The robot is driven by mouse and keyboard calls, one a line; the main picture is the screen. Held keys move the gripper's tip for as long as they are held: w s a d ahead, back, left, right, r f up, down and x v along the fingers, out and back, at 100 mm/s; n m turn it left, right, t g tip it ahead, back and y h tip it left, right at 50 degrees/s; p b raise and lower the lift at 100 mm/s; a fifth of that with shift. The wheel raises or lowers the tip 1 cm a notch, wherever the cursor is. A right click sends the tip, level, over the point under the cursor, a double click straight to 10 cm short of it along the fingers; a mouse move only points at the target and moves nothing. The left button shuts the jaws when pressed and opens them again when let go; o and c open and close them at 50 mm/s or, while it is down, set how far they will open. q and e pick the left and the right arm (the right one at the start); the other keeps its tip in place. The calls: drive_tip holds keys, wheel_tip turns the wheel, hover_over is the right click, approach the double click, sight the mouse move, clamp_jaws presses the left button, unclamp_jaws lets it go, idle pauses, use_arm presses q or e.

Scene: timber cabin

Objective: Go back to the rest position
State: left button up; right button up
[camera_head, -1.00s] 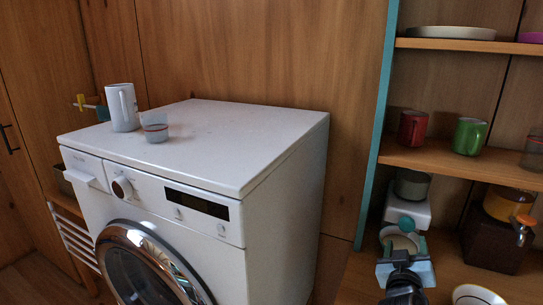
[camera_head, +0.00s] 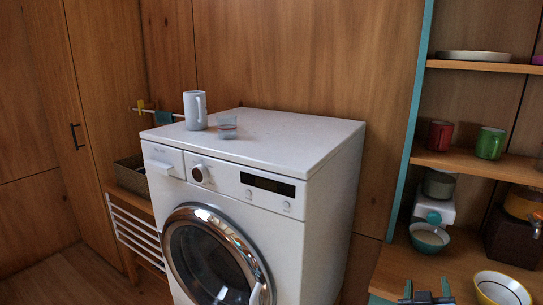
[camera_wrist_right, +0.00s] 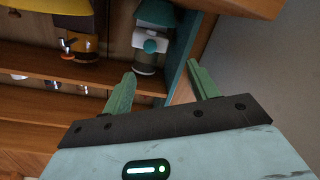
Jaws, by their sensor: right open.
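My right gripper (camera_head: 428,292) shows at the bottom edge of the head view, low in front of the wooden shelf. In the right wrist view my right gripper (camera_wrist_right: 162,72) has its two green fingers spread apart, with nothing between them. The shelf unit is beyond the fingertips, and its teal side edge shows between them. My left gripper is in neither view.
The shelf at right holds a bowl (camera_head: 429,238), a yellow-rimmed bowl (camera_head: 500,289), a red mug (camera_head: 440,136) and a green mug (camera_head: 490,143). Open floor shows at lower left.

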drive_tip(key=s+a+f+n+g+y+p, duration=0.15)
drive_tip(key=s+a+f+y, duration=0.3)
drive_tip(key=s+f, duration=0.7)
drive_tip(key=s+a+f+n+g+y+p, duration=0.1)
drive_tip(key=s+a+f+g+y, duration=0.2)
drive_tip(key=s+a+f, duration=0.55)
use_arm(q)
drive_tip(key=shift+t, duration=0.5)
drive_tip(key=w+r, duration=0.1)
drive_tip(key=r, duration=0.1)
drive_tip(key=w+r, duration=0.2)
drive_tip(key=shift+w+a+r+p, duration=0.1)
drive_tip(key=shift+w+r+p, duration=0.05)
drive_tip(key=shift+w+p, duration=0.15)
use_arm(e)
drive_tip(key=s+f+g+y, duration=0.1)
drive_tip(key=s+f, duration=0.1)
drive_tip(key=s, duration=0.7)
drive_tip(key=s+a+f+g+y, duration=0.1)
drive_tip(key=s+f, duration=0.1)
drive_tip(key=s, duration=0.7)
drive_tip(key=shift+a+f, duration=0.3)
drive_tip(key=shift+f, duration=0.1)
drive_tip(key=shift+y, duration=0.25)
